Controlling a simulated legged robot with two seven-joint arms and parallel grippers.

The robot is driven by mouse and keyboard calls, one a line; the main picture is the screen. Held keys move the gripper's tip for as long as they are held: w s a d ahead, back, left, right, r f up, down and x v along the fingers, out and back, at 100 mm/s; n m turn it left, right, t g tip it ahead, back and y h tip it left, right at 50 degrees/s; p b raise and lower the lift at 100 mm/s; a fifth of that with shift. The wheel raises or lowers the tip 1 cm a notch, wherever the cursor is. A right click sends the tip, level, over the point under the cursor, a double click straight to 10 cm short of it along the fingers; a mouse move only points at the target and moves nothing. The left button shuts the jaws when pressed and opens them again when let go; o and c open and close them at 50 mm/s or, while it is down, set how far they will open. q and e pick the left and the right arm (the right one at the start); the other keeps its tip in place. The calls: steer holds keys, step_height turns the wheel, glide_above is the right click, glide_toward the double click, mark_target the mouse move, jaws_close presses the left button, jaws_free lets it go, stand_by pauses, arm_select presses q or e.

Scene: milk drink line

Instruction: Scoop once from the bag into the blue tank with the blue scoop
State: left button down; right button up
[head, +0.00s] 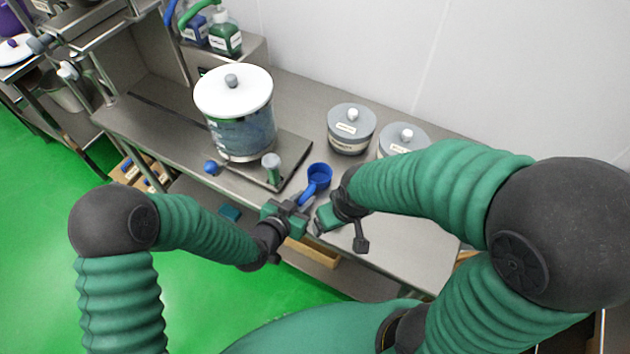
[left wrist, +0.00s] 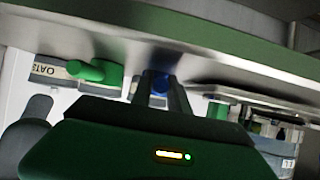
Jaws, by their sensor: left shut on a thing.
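My left gripper (head: 290,212) is shut on the handle of the blue scoop (head: 320,175), whose round cup points up and away at the table's front edge. In the left wrist view a bit of the blue scoop (left wrist: 160,84) shows between the dark fingers. My right gripper (head: 328,217) is close by, just right of the left one; its jaw opening is unclear. A large clear tank (head: 241,135) with a bluish body and a white lid stands on the table behind and left of the scoop. I cannot make out a bag.
Two grey-lidded canisters (head: 351,130) (head: 403,137) stand right of the tank, the second partly behind my right arm. A small blue knob (head: 211,168) and a grey-topped post (head: 271,165) are before the tank. Green and blue bottles (head: 226,36) stand behind. A brown box (head: 313,253) is below.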

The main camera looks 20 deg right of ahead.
arm_select(q)
steer(key=shift+d, duration=0.2)
arm_select(e)
steer(key=shift+d, duration=0.2)
arm_select(q)
steer(key=shift+d+r+p, duration=0.15)
steer(key=shift+r+p, duration=0.4)
steer(key=r+p, duration=0.2)
steer(key=r, duration=0.1)
steer(key=shift+a+r, duration=0.2)
steer(key=shift+r+p, duration=0.8)
arm_select(e)
steer(key=v, duration=0.2)
steer(key=w+v, duration=0.1)
steer(key=v, duration=0.1)
steer(key=shift+s+r, duration=0.1)
steer(key=shift+r, duration=0.2)
arm_select(q)
steer(key=shift+d+f, duration=0.1)
arm_select(e)
steer(key=shift+d, duration=0.1)
